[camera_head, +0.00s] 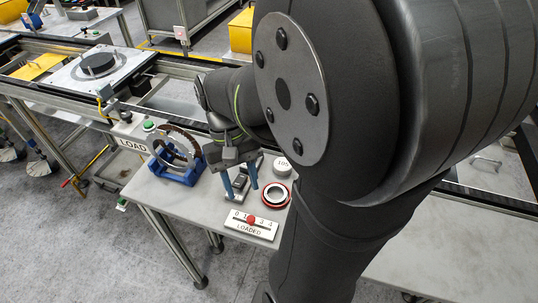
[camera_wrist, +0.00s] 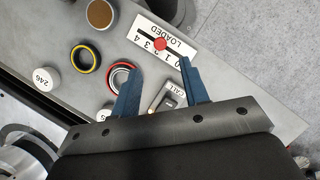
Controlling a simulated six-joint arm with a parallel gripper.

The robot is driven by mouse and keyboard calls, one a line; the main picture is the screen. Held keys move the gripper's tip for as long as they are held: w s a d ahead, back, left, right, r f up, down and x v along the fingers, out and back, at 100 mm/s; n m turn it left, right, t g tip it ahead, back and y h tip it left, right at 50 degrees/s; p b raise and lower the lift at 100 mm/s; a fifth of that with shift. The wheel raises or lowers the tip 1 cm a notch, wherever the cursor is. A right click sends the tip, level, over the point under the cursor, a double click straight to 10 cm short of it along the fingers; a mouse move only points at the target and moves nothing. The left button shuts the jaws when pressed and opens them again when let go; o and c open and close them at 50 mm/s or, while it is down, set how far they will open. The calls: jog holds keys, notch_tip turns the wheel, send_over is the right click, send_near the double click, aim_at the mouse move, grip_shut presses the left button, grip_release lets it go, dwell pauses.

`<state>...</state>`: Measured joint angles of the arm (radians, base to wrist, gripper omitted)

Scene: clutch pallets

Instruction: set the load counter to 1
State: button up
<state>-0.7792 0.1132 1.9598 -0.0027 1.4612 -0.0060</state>
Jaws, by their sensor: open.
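The load counter (camera_head: 236,228) is a white plate marked LOADED, with a row of digits from 0 to 4, near the table's front edge. Its red knob (camera_head: 251,219) covers the place between 1 and 3, at 2. The counter shows upside down in the wrist view (camera_wrist: 176,36), with its knob (camera_wrist: 160,44) just beyond the fingertips. My gripper (camera_head: 240,194) has two blue fingers, apart and empty, pointing down behind the counter. In the wrist view my gripper (camera_wrist: 160,67) is open, and neither finger is seen to touch the knob.
A CALL box (camera_wrist: 168,100) shows between my fingers. A red-rimmed ring (camera_head: 264,196) and a white round piece (camera_head: 282,167) are close right. A blue cradle (camera_head: 178,177) holding a ring stands left. The table's front left is clear.

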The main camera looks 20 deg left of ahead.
aim_at(251, 218)
jog(key=x, duration=0.8)
jog(key=shift+c, duration=0.2)
